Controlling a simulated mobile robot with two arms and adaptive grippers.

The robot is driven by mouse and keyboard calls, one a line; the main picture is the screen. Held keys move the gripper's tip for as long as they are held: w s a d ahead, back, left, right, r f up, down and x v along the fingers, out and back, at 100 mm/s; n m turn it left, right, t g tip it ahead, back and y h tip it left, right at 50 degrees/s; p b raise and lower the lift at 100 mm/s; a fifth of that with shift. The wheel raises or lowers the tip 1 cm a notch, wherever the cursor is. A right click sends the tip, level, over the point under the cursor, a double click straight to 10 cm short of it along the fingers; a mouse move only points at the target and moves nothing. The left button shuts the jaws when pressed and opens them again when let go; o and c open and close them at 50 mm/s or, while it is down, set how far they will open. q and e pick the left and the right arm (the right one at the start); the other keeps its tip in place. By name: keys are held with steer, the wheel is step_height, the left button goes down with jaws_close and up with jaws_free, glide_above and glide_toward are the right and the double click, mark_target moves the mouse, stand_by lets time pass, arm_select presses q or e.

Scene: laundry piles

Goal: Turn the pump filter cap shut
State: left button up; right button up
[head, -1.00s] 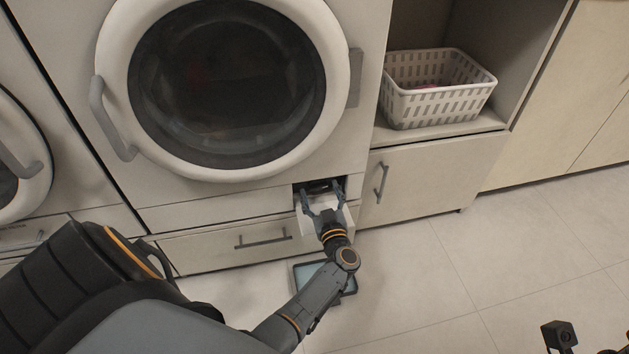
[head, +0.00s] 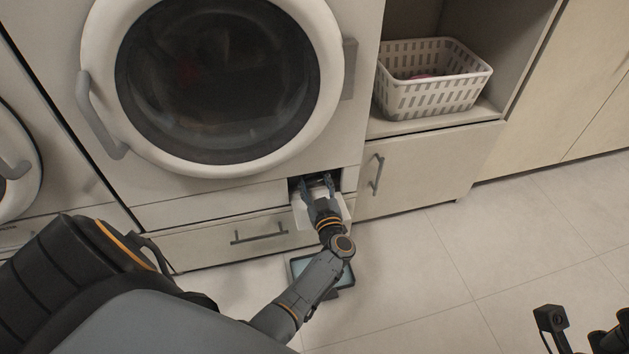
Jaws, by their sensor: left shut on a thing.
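The pump filter opening is a dark recess (head: 349,183) low on the washing machine front, below the round door. Its white flap (head: 301,211) hangs open under it. My left gripper (head: 317,180) reaches into the recess, its fingers closed in on the filter cap. The cap is mostly hidden by the fingers and the shadow, so its turn angle cannot be read. Dark parts of my right arm show at the lower right edge, well away from the machine; whether its fingers are open or shut cannot be made out.
A shallow tray with bluish content (head: 301,266) lies on the floor below the flap, partly under my left arm. A drawer handle (head: 259,233) and a cabinet handle (head: 377,174) stick out nearby. A white basket (head: 435,95) stands on the shelf. The floor at right is clear.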

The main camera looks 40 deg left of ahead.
arm_select(q)
steer(key=shift+n, duration=0.4)
steer(key=o, duration=1.2)
steer(key=shift+c, duration=0.2)
steer(key=shift+m, duration=0.3)
